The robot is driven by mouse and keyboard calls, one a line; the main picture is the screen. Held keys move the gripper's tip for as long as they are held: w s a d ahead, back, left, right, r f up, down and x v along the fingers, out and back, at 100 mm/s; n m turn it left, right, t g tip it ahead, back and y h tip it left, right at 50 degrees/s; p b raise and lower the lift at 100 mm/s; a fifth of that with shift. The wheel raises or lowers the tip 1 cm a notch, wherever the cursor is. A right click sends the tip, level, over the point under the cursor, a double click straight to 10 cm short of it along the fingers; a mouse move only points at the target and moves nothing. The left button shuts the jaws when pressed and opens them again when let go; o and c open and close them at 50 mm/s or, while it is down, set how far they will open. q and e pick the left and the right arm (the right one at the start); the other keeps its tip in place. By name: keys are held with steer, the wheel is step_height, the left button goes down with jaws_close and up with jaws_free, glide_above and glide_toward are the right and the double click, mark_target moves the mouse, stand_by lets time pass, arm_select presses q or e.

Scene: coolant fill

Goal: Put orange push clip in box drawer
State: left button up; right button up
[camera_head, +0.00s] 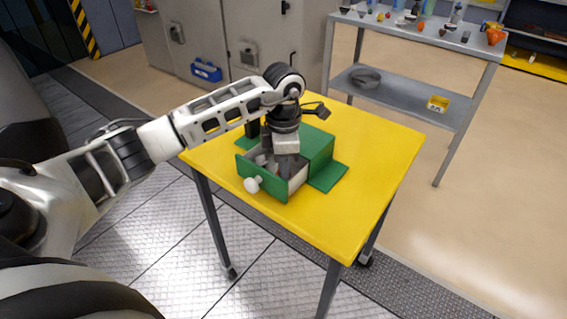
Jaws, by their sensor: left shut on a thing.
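A green box (319,147) stands on the yellow table. Its drawer (262,183) is pulled out toward the front left and has a white round knob (251,185). My left gripper (285,172) points down into the open drawer, with its fingers low between the drawer walls. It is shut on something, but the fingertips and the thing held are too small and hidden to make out. No orange push clip can be made out in or near the drawer. My right gripper is not in view.
The yellow table (390,150) has free room right of the box. A blue toolbox (206,70) stands by grey cabinets.

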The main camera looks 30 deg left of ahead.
arm_select(q)
steer(key=shift+f, duration=0.3)
steer(key=shift+f, duration=0.1)
steer(key=shift+f, duration=0.15)
steer(key=o, duration=0.8)
step_height(320, 180, up, 13)
steer(key=shift+f+b, duration=0.2)
steer(key=shift+b, duration=0.15)
